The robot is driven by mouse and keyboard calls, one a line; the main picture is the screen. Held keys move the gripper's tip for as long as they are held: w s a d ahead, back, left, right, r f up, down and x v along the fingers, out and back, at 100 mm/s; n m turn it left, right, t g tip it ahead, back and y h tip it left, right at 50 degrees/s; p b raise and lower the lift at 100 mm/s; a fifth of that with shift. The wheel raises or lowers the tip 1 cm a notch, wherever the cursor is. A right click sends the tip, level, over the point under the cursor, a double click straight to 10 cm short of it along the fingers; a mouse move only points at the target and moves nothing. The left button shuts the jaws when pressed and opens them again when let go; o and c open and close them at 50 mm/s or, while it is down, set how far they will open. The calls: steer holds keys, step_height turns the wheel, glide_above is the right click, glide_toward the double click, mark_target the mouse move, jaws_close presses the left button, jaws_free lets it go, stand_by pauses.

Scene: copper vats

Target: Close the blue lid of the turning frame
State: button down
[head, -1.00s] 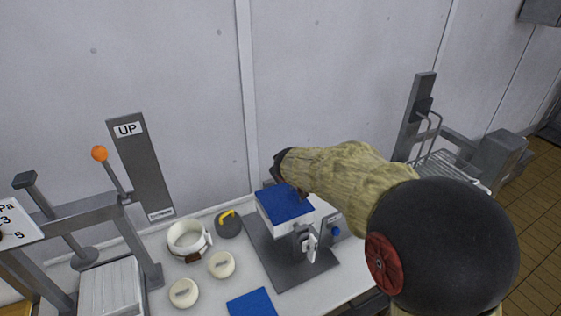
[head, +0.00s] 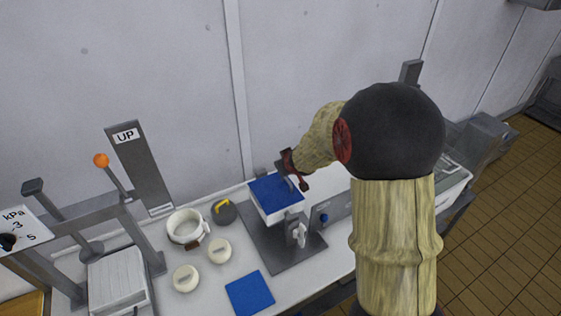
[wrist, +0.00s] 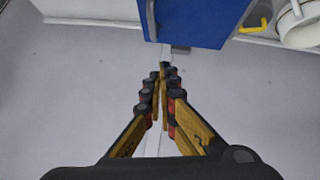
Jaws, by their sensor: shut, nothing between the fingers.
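The turning frame is a white box (head: 284,216) held on a grey stand. Its blue lid (head: 273,190) lies across the top of the white box and looks about flat. I cannot tell whether it is fully seated. The lid also shows at the top of the wrist view (wrist: 197,18), next to a small grey tab. My gripper (head: 303,185) is at the right back edge of the lid, with its fingers shut and empty. In the wrist view the fingertips (wrist: 165,68) are just short of the lid's edge; contact is unclear.
A second blue square (head: 250,293) lies on the white bench in front. A white ring (head: 185,228), two pale round pieces and a dark disc with a yellow handle (head: 223,212) stand left. A press with an orange-knobbed lever (head: 101,160) is farther left. The wall is close behind.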

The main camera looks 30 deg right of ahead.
steer(key=shift+d+f+p, duration=0.2)
steer(key=shift+d+p, duration=0.05)
steer(key=shift+p, duration=0.5)
steer(key=shift+d+f+p, duration=0.8)
steer(key=shift+p, duration=0.6)
steer(key=shift+d+f, duration=0.55)
steer(key=shift+f, duration=0.35)
steer(key=shift+d+f, duration=0.55)
steer(key=shift+f, duration=0.3)
steer(key=shift+r+p, duration=0.1)
steer(key=shift+p, duration=0.2)
